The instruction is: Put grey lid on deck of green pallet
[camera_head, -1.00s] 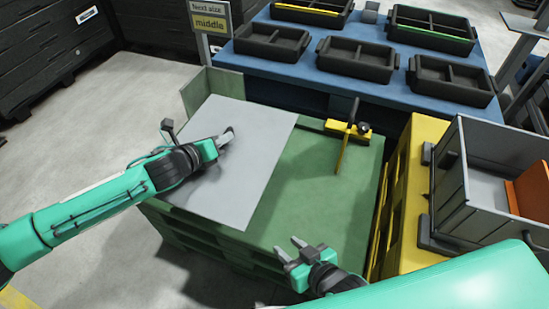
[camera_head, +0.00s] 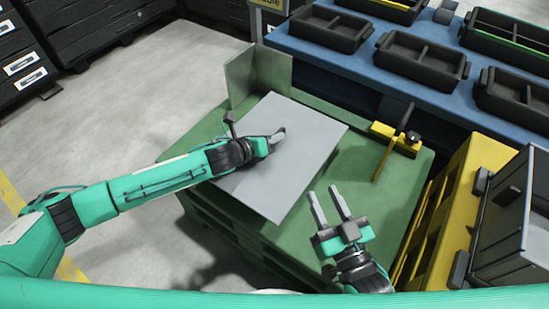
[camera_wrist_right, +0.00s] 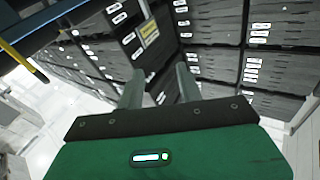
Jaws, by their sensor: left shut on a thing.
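The grey lid (camera_head: 300,165) is a flat light-grey sheet over the left part of the deck of the green pallet (camera_head: 367,205). It looks flat on the deck or very close above it; I cannot tell which. My left gripper (camera_head: 277,137) is shut on the lid, its fingers over the upper face. My right gripper (camera_head: 325,198) is open and empty in front of the lid's right side, above the deck. It also shows in the right wrist view (camera_wrist_right: 160,80) with its fingers apart.
Grey-green upright panels (camera_head: 258,75) stand at the pallet's back-left corner. A yellow clamp-like piece (camera_head: 396,138) sits at the deck's back edge. A yellow pallet (camera_head: 470,180) with a grey box (camera_head: 505,225) is on the right. Black trays stand on a blue table (camera_head: 385,75) behind.

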